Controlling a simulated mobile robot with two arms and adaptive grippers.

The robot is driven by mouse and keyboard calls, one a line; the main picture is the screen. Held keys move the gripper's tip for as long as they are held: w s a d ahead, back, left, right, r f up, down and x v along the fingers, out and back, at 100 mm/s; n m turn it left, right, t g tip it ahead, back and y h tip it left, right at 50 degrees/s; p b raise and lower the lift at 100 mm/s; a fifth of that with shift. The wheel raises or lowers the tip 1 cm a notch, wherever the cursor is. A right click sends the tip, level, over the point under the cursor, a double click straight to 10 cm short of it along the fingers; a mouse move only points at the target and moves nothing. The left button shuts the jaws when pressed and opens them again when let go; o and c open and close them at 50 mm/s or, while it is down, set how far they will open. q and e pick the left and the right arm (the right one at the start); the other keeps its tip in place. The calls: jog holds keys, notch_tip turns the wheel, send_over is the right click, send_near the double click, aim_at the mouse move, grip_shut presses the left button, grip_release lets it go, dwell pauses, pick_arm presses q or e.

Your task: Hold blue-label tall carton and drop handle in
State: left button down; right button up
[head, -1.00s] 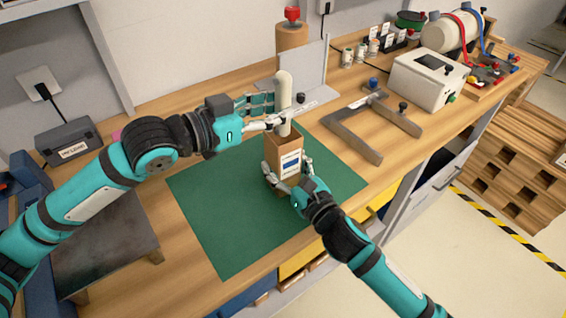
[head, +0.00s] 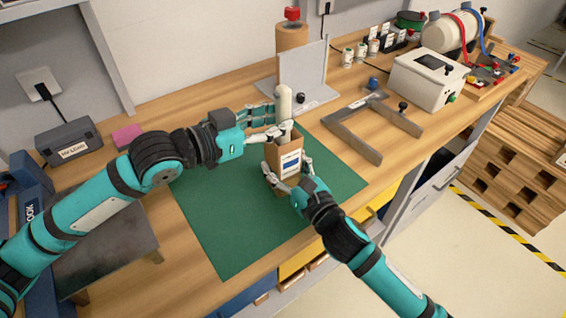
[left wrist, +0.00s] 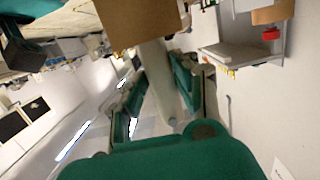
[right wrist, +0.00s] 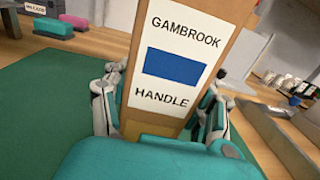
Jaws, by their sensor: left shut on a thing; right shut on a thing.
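The tall brown carton (head: 289,179) with a white and blue label stands upright on the green mat (head: 225,235). My right gripper (head: 287,176) is shut on its lower part from the front; the right wrist view shows the label (right wrist: 176,66) reading "GAMBROOK HANDLE". My left gripper (head: 284,126) is shut on the pale, rod-like handle (head: 284,98), held upright at the carton's top. In the left wrist view the handle (left wrist: 158,75) lies between the fingers, and its end by the carton (left wrist: 138,22) is hidden. I cannot tell how deep it is inside.
A grey upright plate (head: 304,70) stands behind the carton, and a grey U-shaped frame (head: 350,138) lies to its right. A pink block (head: 127,136) and a dark box (head: 68,146) are at the left. The mat's front left is clear.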

pick_arm(q)
jog(key=c, duration=0.9)
grip_release()
jog(key=shift+a, duration=0.1)
jog(key=v, duration=1.2)
pick_arm(e)
jog(key=o, duration=1.2)
jog(key=shift+o, duration=0.2)
jog(key=v, duration=1.2)
jog(key=shift+s, duration=0.1)
